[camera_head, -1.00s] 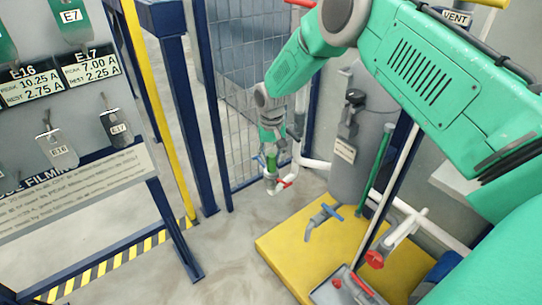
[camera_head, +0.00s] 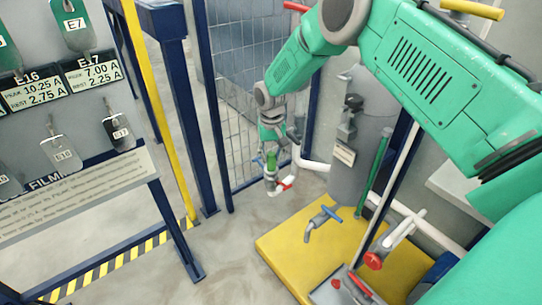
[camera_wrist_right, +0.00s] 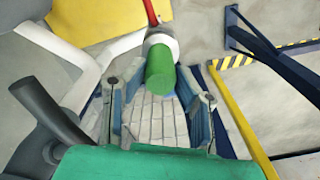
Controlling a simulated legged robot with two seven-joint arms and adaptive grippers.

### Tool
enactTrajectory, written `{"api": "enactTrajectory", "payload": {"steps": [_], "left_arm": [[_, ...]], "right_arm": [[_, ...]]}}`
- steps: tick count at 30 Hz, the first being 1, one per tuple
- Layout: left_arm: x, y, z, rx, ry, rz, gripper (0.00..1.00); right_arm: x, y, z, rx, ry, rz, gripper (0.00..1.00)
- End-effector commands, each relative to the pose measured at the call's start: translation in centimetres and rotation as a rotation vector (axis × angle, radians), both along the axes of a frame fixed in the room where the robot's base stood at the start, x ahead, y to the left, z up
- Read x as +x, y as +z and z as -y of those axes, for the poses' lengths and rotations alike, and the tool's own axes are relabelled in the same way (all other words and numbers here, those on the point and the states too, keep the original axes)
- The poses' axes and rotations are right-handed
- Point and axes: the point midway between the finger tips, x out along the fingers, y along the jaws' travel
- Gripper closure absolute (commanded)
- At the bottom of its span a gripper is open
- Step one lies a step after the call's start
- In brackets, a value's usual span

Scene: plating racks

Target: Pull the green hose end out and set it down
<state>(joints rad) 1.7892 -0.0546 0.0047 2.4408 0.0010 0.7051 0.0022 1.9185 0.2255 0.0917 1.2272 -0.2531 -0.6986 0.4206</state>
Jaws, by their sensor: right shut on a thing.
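The green hose end (camera_head: 271,161) is a short green cylinder at the white pipe fitting (camera_head: 270,184) with a red handle (camera_head: 288,182), near the middle of the head view. In the right wrist view the green hose end (camera_wrist_right: 160,68) meets a white ring (camera_wrist_right: 160,42); whether it is still seated there I cannot tell. My right gripper (camera_head: 271,152) comes down from above and is shut on the hose end. Its fingers (camera_wrist_right: 158,95) stand on both sides of the green piece in the wrist view. My left gripper is not in view.
A yellow platform (camera_head: 275,240) with a blue-handled tap (camera_head: 322,220) lies at lower right. A grey cylinder (camera_head: 350,175) stands behind it. A wire mesh fence (camera_head: 235,110) is behind the gripper. A tag board (camera_head: 75,115) fills the left. Bare floor (camera_head: 225,245) lies between.

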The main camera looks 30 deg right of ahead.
Motion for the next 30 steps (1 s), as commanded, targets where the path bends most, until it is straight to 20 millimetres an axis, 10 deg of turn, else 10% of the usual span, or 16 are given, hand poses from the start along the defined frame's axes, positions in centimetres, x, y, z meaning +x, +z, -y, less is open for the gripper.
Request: {"api": "enactTrajectory", "payload": {"steps": [30], "left_arm": [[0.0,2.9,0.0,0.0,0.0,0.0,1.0]], "right_arm": [[0.0,3.4,0.0,0.0,0.0,0.0,1.0]]}}
